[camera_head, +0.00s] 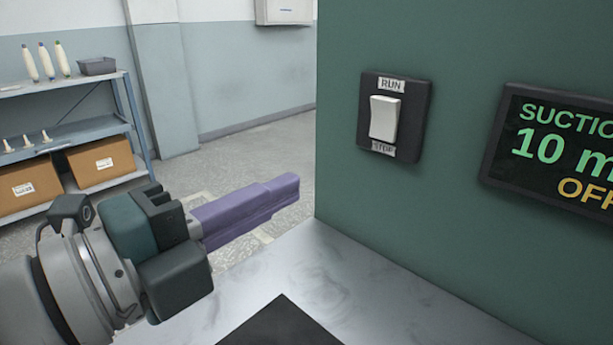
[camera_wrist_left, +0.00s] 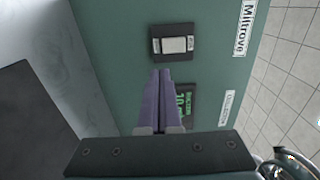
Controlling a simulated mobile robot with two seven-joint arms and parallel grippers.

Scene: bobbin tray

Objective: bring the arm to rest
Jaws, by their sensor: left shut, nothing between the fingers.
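My left gripper (camera_head: 285,187) comes in from the lower left in the head view, with its purple fingers shut together and empty. The fingers point toward the green machine panel (camera_head: 460,60) and stay apart from the switch. In the left wrist view the closed fingers (camera_wrist_left: 162,75) show in the middle, below the switch in the picture. The white rocker switch (camera_head: 384,117) sits in a dark plate between RUN and STOP labels; it also shows in the left wrist view (camera_wrist_left: 174,45). My right gripper is in neither view.
A display (camera_head: 560,145) on the panel reads suction, 10 and OFF, partly cut off. A pale worktop (camera_head: 370,290) with a dark mat (camera_head: 282,325) lies below. A shelf (camera_head: 60,82) with bobbins, a grey bin and cardboard boxes stands at the far left.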

